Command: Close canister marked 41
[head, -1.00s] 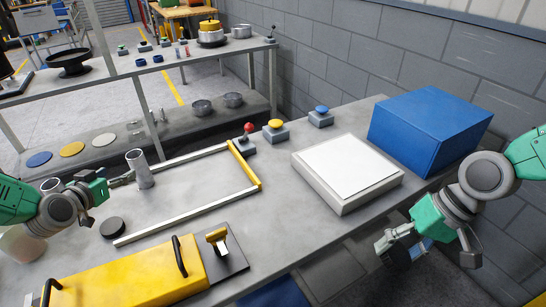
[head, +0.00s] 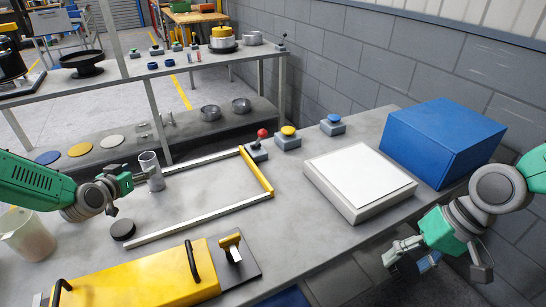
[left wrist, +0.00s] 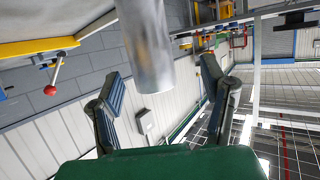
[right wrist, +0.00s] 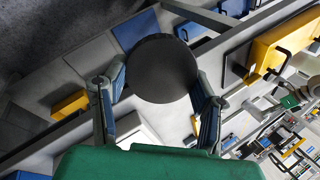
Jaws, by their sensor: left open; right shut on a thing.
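A grey metal cylinder (head: 151,172) stands upright on the table at the left of the white frame; I can read no number on it. My left gripper (head: 143,177) is open beside it. In the left wrist view the cylinder (left wrist: 146,45) shows between and beyond the open fingers (left wrist: 163,75). A small black disc (head: 122,229) lies on the table just in front of the cylinder. My right gripper (head: 405,253) hangs past the table's front edge, at the right. In the right wrist view it is shut on a black round thing (right wrist: 163,68).
A yellow case (head: 145,278) with black handles lies at the front. A white-topped box (head: 360,178), a blue box (head: 445,138), yellow and blue buttons and a red-knobbed lever (head: 261,135) stand to the right. A whitish beaker (head: 28,235) is at far left. The framed area is clear.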

